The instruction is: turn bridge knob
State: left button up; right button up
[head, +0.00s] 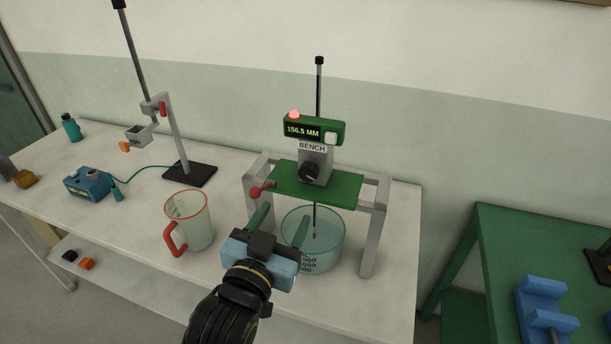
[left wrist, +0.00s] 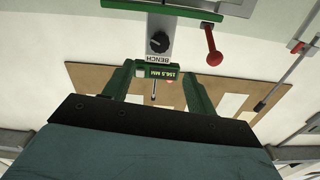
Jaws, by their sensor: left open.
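The bridge (head: 345,187) is a green plate on a grey frame over the bench. A grey block marked BENCH stands on it and carries a black round knob (head: 309,172), also seen in the left wrist view (left wrist: 158,42). Above it a green display (head: 303,131) reads 156.5 MM, with a lit red lamp and a white button. My left gripper (head: 280,226) is open and empty, in front of and below the knob, apart from it. Its two green fingers also show in the left wrist view (left wrist: 157,88), where the picture is upside down. My right gripper is not seen.
A red-ended lever (head: 261,189) sticks out at the bridge's left. A glass basin (head: 328,252) stands under the bridge, partly behind my gripper. A red-handled jug (head: 190,220), a clamp stand (head: 190,174) and a blue box (head: 87,186) stand left. A green table (head: 500,225) is right.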

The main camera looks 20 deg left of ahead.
aim_at(307, 175)
pick_arm(q)
jog(key=w, duration=0.4)
jog(key=w+p, duration=0.1)
jog(key=w, duration=0.7)
jog(key=shift+w+d+p, duration=0.25)
jog(key=shift+w+p, duration=0.1)
jog(key=c, duration=1)
jog(key=shift+r+n+p, duration=0.1)
jog(key=shift+n+p, duration=0.8)
jog(key=shift+n, duration=0.1)
jog(key=o, duration=1)
jog(key=s+b, duration=0.2)
jog(key=s, duration=1.1)
jog(key=shift+s+a, duration=0.2)
jog(key=shift+s, duration=0.05)
